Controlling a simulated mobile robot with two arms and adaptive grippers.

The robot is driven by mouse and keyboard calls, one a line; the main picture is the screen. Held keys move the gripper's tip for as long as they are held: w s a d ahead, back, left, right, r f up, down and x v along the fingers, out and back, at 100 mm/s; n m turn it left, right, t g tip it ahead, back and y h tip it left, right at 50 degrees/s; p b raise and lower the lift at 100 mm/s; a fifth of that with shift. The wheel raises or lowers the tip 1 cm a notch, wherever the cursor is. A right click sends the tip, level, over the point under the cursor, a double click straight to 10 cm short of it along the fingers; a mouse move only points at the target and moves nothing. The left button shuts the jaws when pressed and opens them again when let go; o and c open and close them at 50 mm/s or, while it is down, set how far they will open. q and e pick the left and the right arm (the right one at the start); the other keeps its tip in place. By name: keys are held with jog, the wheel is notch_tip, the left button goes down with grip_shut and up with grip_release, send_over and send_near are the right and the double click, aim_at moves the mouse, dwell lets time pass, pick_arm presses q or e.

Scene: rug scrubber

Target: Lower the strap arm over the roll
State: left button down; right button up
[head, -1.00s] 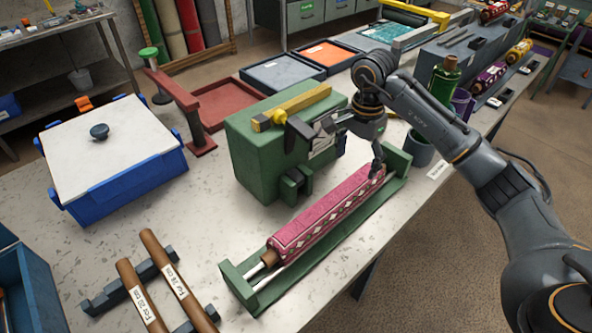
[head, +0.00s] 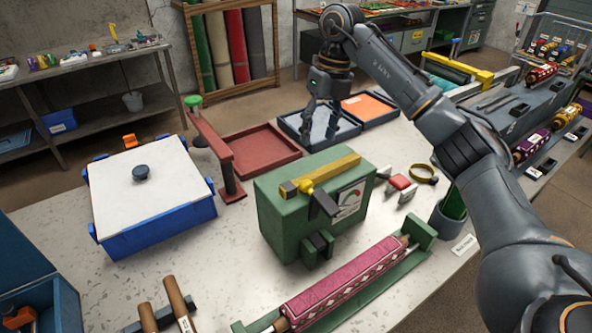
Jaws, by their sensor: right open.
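A pink patterned roll (head: 345,280) lies in a long green cradle (head: 421,232) at the table's front. Behind it stands a green box (head: 283,218) with a yellow bar (head: 325,174) lying along its top. A black block (head: 323,203) juts from the bar over the front edge. This bar may be the strap arm; I cannot tell for sure. It is not over the roll. My right gripper (head: 320,137) is open with fingers pointing down, beyond the green box and in front of the grey tray's inside. It looks empty and apart from box and roll. My left gripper is not in view.
A blue bin with a white lid (head: 150,194) stands at left, beside a red post stand (head: 213,147) and a red tray (head: 262,152). A grey cup (head: 447,223) stands by my right arm.

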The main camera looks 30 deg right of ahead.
aim_at(307, 180)
jog(key=f+p, duration=0.1)
jog(key=f, duration=0.3)
jog(key=a+f+p, duration=0.1)
jog(key=f, duration=0.3)
jog(key=a+f+p, duration=0.1)
jog(key=f, duration=0.3)
jog(key=shift+s+a+p, duration=0.1)
jog(key=shift+a+p, duration=0.05)
jog(key=shift+p, duration=0.25)
jog(key=shift+a+f, duration=0.1)
jog(key=shift+f, duration=0.55)
grip_shut()
